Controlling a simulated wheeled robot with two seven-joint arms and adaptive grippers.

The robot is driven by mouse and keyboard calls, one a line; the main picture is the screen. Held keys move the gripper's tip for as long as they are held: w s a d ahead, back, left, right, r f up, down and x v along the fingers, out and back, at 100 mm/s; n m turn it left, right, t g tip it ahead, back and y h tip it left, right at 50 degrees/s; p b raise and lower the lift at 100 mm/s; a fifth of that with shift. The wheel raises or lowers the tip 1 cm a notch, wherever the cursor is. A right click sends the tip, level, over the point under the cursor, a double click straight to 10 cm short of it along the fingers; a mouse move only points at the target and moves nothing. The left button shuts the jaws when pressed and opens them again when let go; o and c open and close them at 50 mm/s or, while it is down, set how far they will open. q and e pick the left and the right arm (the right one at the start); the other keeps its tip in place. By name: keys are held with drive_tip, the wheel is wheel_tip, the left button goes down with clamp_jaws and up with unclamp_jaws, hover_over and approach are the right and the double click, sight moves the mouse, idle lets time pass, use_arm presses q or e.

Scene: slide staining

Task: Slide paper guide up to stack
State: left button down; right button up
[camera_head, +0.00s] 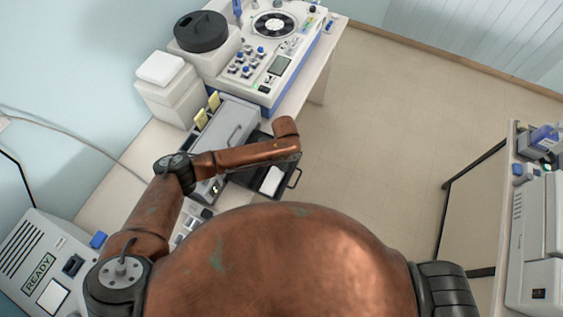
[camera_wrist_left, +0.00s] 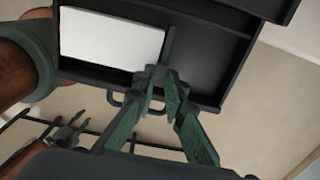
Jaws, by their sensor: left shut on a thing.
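A white paper stack (camera_wrist_left: 110,38) lies in a black tray (camera_wrist_left: 238,62) in the left wrist view. The paper guide (camera_wrist_left: 169,44) is a thin dark upright plate along the stack's right side, very close to it; I cannot tell if they touch. My left gripper (camera_wrist_left: 156,78), with green-padded fingers, is shut on the guide's near end. In the head view the stack (camera_head: 271,180) shows in the open tray, below my left forearm, which hides the guide and most of the gripper. A small dark claw, likely my right gripper (camera_wrist_left: 68,134), shows at lower left in the wrist view.
A handle (camera_head: 295,178) sticks out from the tray front. The grey machine (camera_head: 232,125) stands behind the tray on the bench. A white-and-blue instrument (camera_head: 268,62) and white containers (camera_head: 168,90) stand further back. Open floor (camera_head: 380,130) lies to the right.

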use_arm(q)
drive_tip(key=c, duration=2.3)
unclamp_jaws()
drive_tip(key=shift+s+a+f, duration=0.1)
drive_tip(key=shift+s+f, duration=0.1)
drive_tip(key=shift+f, duration=0.25)
drive_tip(key=o, duration=0.3)
drive_tip(key=shift+w+r, duration=0.15)
drive_tip(key=shift+o, duration=0.2)
drive_tip(key=shift+r, duration=0.1)
wheel_tip(320, 180, up, 12)
